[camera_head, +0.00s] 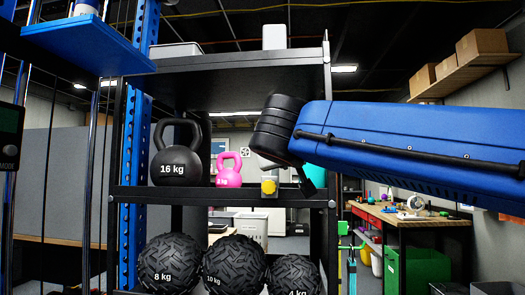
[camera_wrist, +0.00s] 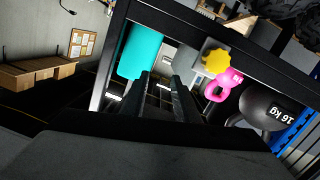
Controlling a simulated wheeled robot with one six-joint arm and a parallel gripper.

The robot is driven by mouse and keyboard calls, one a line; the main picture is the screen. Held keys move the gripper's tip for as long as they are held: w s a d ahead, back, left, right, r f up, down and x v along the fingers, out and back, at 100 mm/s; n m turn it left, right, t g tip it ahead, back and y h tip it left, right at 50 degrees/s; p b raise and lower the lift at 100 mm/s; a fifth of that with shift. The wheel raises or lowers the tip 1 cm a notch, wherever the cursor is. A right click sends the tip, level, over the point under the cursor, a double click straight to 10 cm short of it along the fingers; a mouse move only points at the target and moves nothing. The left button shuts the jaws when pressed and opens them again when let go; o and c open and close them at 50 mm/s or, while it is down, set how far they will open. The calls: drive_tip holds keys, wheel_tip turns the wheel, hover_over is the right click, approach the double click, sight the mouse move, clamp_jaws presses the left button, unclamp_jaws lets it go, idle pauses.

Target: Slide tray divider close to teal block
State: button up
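The teal block (camera_wrist: 141,50) stands on the rack shelf, left of my fingertips in the wrist view. In the head view only part of the teal block (camera_head: 318,180) shows behind my arm. A yellow knob (camera_wrist: 216,62) sits on a grey piece, apparently the tray divider (camera_wrist: 187,64), right of my fingertips. In the head view the yellow knob (camera_head: 268,187) is at the shelf's front edge, left of my gripper (camera_head: 308,180). A gap separates divider and teal block. My gripper (camera_wrist: 162,84) is open, with nothing visible between its fingers.
A pink kettlebell (camera_head: 229,170) and a black 16 kg kettlebell (camera_head: 177,155) stand left of the knob on the same shelf (camera_head: 150,193). Several black balls (camera_head: 234,264) fill the level below. A black upright (camera_head: 328,120) bounds the rack at right.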

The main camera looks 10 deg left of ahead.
drive_tip(key=a+r+t, duration=0.1)
drive_tip(key=a+r, duration=0.4)
drive_tip(key=a, duration=0.1)
drive_tip(key=shift+y, duration=0.4)
drive_tip(key=w, duration=1.6)
drive_tip(key=shift+w+d, duration=0.1)
drive_tip(key=shift+w, duration=0.15)
drive_tip(key=shift+c, duration=0.7)
clamp_jaws()
